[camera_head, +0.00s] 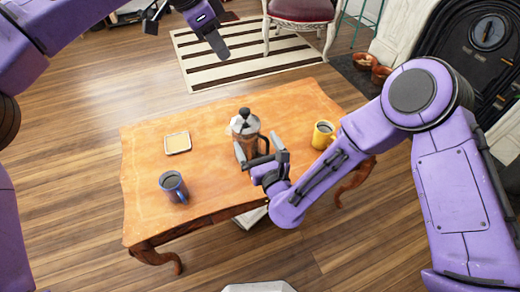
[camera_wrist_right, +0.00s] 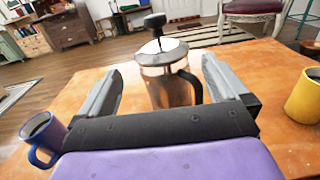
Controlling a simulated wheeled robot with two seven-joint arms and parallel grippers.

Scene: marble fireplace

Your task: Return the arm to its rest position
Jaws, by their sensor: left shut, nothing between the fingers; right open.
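My right gripper (camera_head: 267,161) is open, just on the near side of the French press (camera_head: 246,135) on the wooden table (camera_head: 215,165). In the right wrist view, the press (camera_wrist_right: 166,85) stands upright, its black knob up and its dark handle to the right, between and beyond the spread fingers (camera_wrist_right: 160,90). Nothing is visibly held, and contact with the handle cannot be told. My left gripper (camera_head: 185,30) is up at the top of the head view, away from the table and empty; its fingers are only partly clear.
A blue mug (camera_head: 172,184) stands at the table's near left, a yellow mug (camera_head: 322,134) at its right. A small square coaster (camera_head: 177,142) lies at the left. A striped rug (camera_head: 240,58), a chair (camera_head: 303,12) and the dark fireplace (camera_head: 470,50) are beyond.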

